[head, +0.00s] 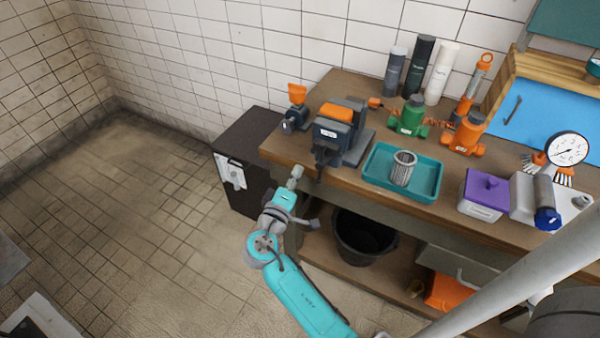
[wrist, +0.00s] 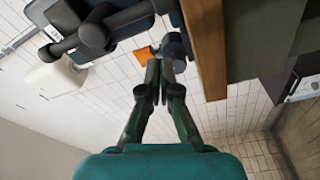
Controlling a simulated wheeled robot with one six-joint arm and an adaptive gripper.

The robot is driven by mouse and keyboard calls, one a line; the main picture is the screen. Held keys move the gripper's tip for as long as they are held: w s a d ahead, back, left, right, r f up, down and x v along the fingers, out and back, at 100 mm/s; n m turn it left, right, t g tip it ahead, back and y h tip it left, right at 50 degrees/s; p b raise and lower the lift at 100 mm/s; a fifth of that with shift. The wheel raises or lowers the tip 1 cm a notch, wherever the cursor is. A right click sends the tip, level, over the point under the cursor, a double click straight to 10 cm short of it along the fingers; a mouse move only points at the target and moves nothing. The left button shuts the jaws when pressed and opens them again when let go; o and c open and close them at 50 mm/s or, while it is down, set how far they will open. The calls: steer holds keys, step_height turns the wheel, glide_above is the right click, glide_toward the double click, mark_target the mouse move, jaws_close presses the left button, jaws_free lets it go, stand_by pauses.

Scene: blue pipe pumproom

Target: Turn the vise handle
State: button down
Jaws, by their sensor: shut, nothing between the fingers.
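The grey vise (head: 343,133) with an orange block in its top stands near the left front of the wooden bench. Its dark handle, a bar with a round hub (wrist: 95,36), shows at the upper left of the wrist view. In the head view the handle is small and hard to pick out. My gripper (head: 295,174) is in front of the bench edge, to the lower left of the vise. In the wrist view my gripper (wrist: 158,76) has its fingertips together and empty. They are apart from the handle, which lies to their left.
The bench edge (wrist: 205,50) runs close to the right of my fingers. A small grey-and-orange device (head: 297,108) stands left of the vise, and a teal tray (head: 428,192) right of it. A dark cabinet (head: 250,150) and a black bucket (head: 363,240) are below. The floor at left is clear.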

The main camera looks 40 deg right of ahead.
mark_target(323, 161)
steer(key=v, duration=0.8)
step_height(323, 161, up, 8)
steer(key=w+a+n+g, duration=0.1)
steer(key=a+n+g, duration=0.1)
steer(key=a+g, duration=0.1)
steer(key=shift+h, duration=0.3)
steer(key=d, duration=1.1)
steer(key=shift+w+d+r, duration=0.1)
steer(key=shift+d, duration=0.05)
steer(key=shift+s+d, duration=0.2)
steer(key=shift+s, duration=0.15)
steer(key=shift+s+m, duration=0.1)
steer(key=shift+m, duration=0.2)
steer(key=shift+s+d+m, duration=0.35)
steer(key=shift+s+m, duration=0.25)
steer(key=shift+s, duration=0.15)
steer(key=shift+r, duration=0.1)
